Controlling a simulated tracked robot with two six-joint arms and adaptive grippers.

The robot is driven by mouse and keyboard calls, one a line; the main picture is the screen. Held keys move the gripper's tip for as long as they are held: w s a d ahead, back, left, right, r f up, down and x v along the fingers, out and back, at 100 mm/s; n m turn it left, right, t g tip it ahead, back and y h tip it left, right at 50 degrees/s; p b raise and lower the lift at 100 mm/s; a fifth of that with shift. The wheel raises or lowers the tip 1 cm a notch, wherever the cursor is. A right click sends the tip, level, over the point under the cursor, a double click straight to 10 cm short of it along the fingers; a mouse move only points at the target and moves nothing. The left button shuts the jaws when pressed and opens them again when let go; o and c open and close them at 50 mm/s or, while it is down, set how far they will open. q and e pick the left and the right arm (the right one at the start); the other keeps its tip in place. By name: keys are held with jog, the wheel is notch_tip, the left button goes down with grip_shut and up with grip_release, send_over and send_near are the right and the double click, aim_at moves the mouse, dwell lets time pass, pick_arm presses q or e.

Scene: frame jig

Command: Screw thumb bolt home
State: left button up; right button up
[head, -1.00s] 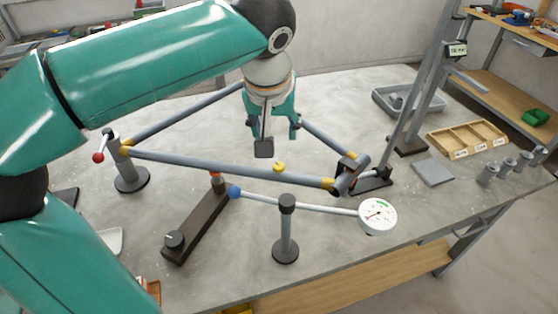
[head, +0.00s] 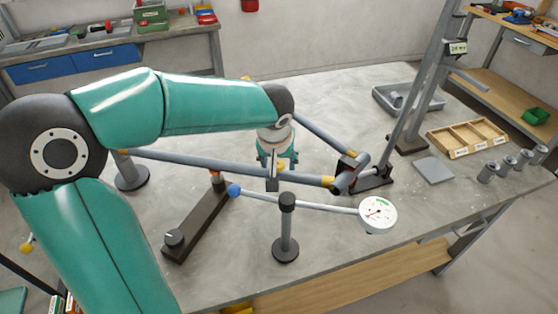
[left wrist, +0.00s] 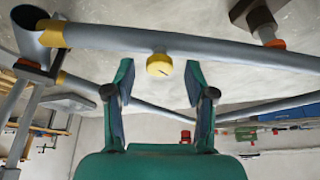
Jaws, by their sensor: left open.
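The thumb bolt (left wrist: 159,65) has a round yellow head and sits on the side of a grey frame tube (left wrist: 200,48) in the left wrist view. In the head view my gripper hides it. My left gripper (head: 275,172) is open over the front tube (head: 210,163) of the frame. In the left wrist view its two fingers stand on either side of the bolt head, with visible gaps to it. How far the bolt is screwed in cannot be told. My right gripper is not in view.
A dark clamp (head: 346,173) holds the frame's right corner. A wooden tray (head: 467,139) and grey cylinders stand right.

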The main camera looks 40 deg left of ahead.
pick_arm(q)
jog(key=shift+f, duration=0.2)
grip_shut()
jog(key=shift+d, duration=0.1)
jog(key=shift+m, duration=0.3)
